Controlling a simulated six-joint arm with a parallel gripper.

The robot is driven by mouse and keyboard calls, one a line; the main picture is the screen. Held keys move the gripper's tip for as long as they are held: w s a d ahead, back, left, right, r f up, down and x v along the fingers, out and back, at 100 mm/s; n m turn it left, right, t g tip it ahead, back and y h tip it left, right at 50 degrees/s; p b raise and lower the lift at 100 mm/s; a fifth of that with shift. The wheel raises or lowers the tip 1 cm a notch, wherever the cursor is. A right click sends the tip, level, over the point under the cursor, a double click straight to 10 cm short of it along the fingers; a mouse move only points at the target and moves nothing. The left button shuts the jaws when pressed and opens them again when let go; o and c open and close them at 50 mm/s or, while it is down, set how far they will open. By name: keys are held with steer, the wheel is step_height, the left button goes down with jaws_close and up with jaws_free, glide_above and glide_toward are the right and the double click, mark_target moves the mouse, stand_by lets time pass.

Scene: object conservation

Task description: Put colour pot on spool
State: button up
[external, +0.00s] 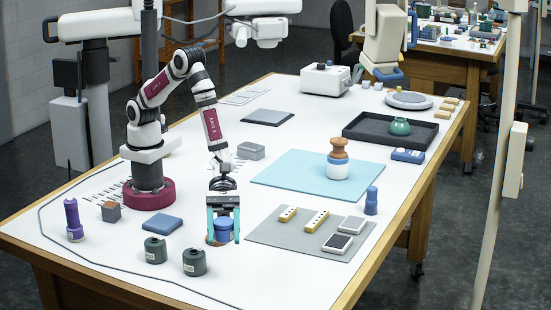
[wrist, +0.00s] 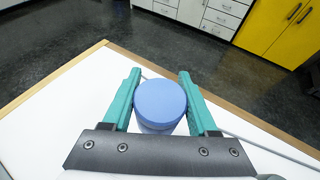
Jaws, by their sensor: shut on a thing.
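My gripper (external: 222,220) points down near the table's front, with its teal fingers on either side of a round blue-topped pot (external: 222,229), which I take to be the colour pot. In the wrist view the pot's flat blue top (wrist: 160,100) sits between the two fingers (wrist: 157,102), and its lower side is mostly hidden. I cannot tell whether the pot touches the table. A brown, waisted spool (external: 338,150) stands upright on a white and blue round base (external: 338,171) on the light blue mat, to the right of and behind my gripper.
Two dark pots (external: 155,250) (external: 194,262) stand left of my gripper, near a blue block (external: 162,224). A grey mat (external: 271,236) with several small items lies to the right, beside a blue peg (external: 371,201). The light blue mat (external: 285,172) has free room around the stack.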

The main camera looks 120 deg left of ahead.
steer(key=shift+s+d+r, duration=0.2)
steer(key=shift+s, duration=0.05)
steer(key=w+a+r+n+t+y, duration=0.25)
steer(key=w+a, duration=0.25)
steer(key=a, duration=0.5)
steer(key=w+a+r+n+t+y, duration=0.1)
steer(key=w+a+r+n+t, duration=0.15)
steer(key=w+a, duration=0.55)
steer(key=a+r+n+t+y, duration=0.1)
steer(key=a+r+n+y, duration=0.25)
steer(key=a, duration=1.75)
steer(key=s+a+r+n+y, duration=0.2)
steer(key=s+a+y, duration=0.1)
steer(key=a, duration=0.7)
steer(key=s+a+r+n+y, duration=0.2)
steer(key=s+a+r, duration=0.1)
steer(key=a, duration=0.8)
glide_above(347, 141)
steer(key=shift+t, duration=0.3)
steer(key=f, duration=0.6)
steer(key=shift+w+d+f, duration=0.1)
steer(key=shift+d+f, duration=0.2)
steer(key=shift+a+f, duration=0.2)
steer(key=shift+f, duration=1.95)
steer(key=shift+f, duration=0.1)
